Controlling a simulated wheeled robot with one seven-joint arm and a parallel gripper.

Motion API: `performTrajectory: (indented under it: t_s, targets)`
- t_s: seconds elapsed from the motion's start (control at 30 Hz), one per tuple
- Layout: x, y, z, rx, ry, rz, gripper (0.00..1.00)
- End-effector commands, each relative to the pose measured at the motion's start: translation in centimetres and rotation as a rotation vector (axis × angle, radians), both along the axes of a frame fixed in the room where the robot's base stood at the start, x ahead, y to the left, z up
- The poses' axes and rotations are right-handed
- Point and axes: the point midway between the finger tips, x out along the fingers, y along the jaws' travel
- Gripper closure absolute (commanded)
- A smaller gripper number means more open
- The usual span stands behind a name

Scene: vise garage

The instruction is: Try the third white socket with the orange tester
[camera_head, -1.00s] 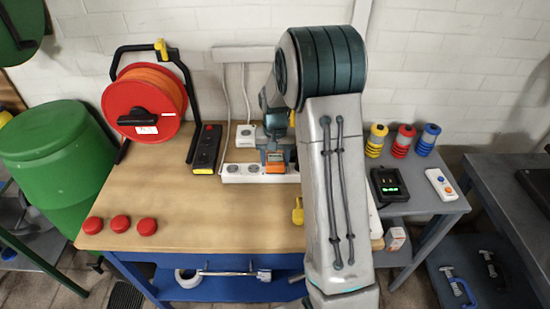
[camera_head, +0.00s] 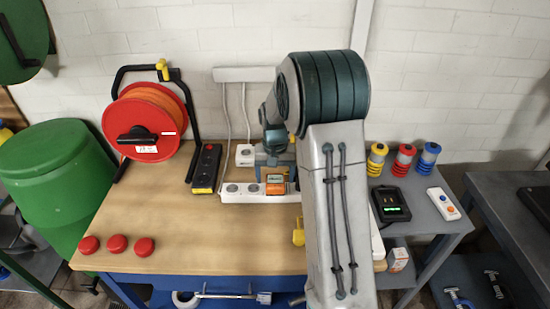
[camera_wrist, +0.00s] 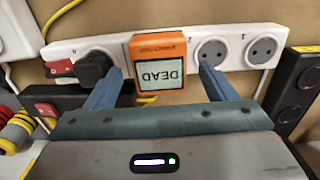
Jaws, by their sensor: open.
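The orange tester (camera_wrist: 160,62) sits on the white socket strip (camera_wrist: 119,48); its screen reads DEAD, upside down in the wrist view. In that view, two empty round sockets lie to its right and a black plug (camera_wrist: 88,70) to its left. In the head view, the tester (camera_head: 275,186) is on the strip (camera_head: 240,198), with two sockets to its left; my arm hides the strip's right end. My gripper (camera_wrist: 160,88) is open, with one blue-grey finger on each side of the tester and visible gaps between.
Three red discs (camera_head: 117,243) lie at the front left. A yellow object (camera_head: 298,233) is beside my arm. The front middle of the bench is clear.

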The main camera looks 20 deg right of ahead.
Motion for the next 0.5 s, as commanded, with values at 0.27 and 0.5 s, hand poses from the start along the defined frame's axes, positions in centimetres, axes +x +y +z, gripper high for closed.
performTrajectory:
  t_s: [0.27, 0.5]
  targets:
    - [0.1, 0.0, 6.4, -0.001, -0.006, 0.000, 0.22]
    - [0.0, 0.0, 10.5, 0.000, -0.003, 0.000, 0.22]
